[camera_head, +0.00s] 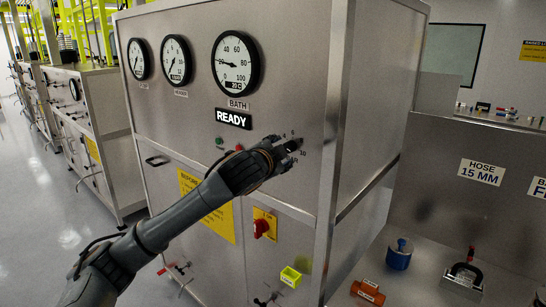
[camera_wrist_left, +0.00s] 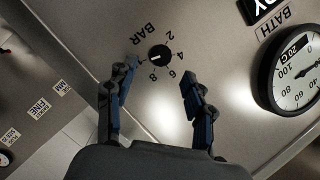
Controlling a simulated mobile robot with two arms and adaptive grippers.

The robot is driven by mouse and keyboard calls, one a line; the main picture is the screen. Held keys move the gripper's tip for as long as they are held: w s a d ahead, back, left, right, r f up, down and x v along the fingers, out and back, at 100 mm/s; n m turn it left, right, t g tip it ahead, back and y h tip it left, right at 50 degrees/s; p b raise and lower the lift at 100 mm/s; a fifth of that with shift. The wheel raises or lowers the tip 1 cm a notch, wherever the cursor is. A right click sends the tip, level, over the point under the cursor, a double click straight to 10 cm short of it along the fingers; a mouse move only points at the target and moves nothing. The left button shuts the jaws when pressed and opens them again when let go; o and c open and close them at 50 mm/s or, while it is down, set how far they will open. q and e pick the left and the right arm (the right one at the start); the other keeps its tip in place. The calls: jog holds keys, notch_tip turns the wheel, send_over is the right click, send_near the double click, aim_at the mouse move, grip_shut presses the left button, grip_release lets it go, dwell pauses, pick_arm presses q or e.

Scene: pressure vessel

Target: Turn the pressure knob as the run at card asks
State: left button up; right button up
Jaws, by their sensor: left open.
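The pressure knob (camera_wrist_left: 160,54) is small, round and black, on the steel panel in the left wrist view. Beside it are the numerals 2, 4, 6, 8 and the label BAR. A light mark shows on its left part in that view. My left gripper (camera_wrist_left: 156,76) is open, its two fingers spread to either side and just short of the knob, apart from it. In the head view the left gripper (camera_head: 288,145) is at the panel below the READY display (camera_head: 234,118) and largely hides the knob. I cannot make out a run at card. My right gripper is not in view.
Three gauges sit on the panel, including the BATH gauge (camera_head: 235,62). A yellow BEFORE notice (camera_head: 207,207), a red knob (camera_head: 261,227) and a yellow-green box (camera_head: 290,277) are lower down. At right, a bench holds a blue item (camera_head: 399,257) and a HOSE 15 MM sign (camera_head: 481,172).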

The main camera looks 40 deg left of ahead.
pick_arm(q)
jog(key=v, duration=0.6)
jog(key=shift+s, duration=0.4)
jog(key=shift+d, duration=0.1)
